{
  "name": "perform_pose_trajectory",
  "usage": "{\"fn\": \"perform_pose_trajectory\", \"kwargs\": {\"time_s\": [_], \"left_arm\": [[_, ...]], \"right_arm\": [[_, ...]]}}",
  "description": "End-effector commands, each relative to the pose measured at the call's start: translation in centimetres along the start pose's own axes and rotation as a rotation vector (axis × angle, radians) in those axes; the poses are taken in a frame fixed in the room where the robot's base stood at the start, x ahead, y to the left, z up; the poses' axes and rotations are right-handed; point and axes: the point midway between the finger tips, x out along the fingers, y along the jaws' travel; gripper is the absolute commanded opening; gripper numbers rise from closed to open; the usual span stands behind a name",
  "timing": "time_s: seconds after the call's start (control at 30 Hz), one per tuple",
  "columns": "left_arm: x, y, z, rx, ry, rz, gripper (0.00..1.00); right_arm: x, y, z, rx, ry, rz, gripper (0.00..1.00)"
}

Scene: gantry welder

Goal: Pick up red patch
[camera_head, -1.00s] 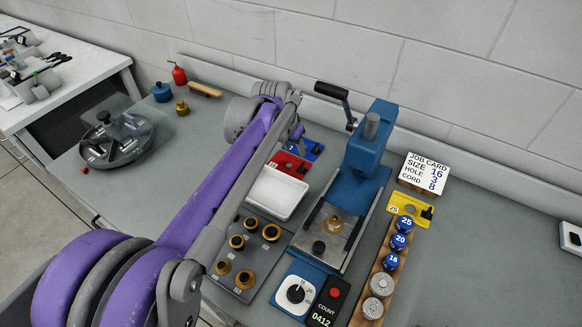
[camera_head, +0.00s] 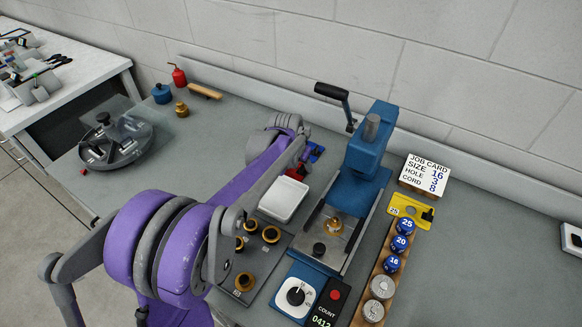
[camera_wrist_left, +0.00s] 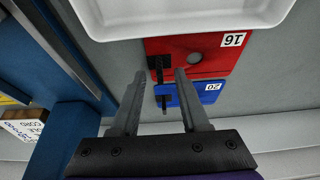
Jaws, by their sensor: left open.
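A flat red plate marked 16 (camera_wrist_left: 205,58), with a round hole and a black clip at its edge, lies on the bench in the left wrist view. In the head view only a bit of the red plate (camera_head: 294,173) shows past my arm. My left gripper (camera_wrist_left: 159,78) is open and empty. In the left wrist view its two fingers point towards the red plate's clip edge and appear to straddle the black clip; the height above it cannot be told. My right gripper is not in view.
A blue plate marked 20 (camera_wrist_left: 205,92) lies beside the red one. A white tray (camera_head: 284,199) sits close on the other side. A blue press (camera_head: 367,155) stands to the right. A small red piece (camera_head: 83,171) lies near the bench's left edge.

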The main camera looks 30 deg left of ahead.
Motion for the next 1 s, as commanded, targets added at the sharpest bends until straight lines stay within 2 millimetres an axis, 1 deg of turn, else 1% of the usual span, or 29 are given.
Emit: {"fn": "perform_pose_trajectory", "kwargs": {"time_s": [0.1, 0.27, 0.3, 0.37, 0.83, 0.93, 1.0], "left_arm": [[0.0, 0.0, 0.0, 0.0, 0.0, 0.0, 0.45], [-0.1, 0.0, 0.0, 0.0, 0.0, 0.0, 0.16], [-0.1, 0.0, 0.0, 0.0, 0.0, 0.0, 0.09], [-0.1, 0.0, 0.0, 0.0, 0.0, 0.0, 0.0], [-0.2, 0.0, -0.1, 0.0, 0.0, 0.0, 0.0], [-1.0, 0.0, -0.4, 0.0, 0.0, 0.0, 0.0], [-2.0, 0.0, -0.8, -0.001, 0.0, 0.0, 0.0]], "right_arm": [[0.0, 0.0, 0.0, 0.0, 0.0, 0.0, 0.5], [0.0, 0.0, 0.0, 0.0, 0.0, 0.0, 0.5], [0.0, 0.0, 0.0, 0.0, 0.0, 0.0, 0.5], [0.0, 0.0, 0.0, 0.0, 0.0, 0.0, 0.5], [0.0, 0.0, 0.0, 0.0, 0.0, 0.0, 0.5], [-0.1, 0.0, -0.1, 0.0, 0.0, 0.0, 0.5], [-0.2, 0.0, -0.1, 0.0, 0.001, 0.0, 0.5]]}}
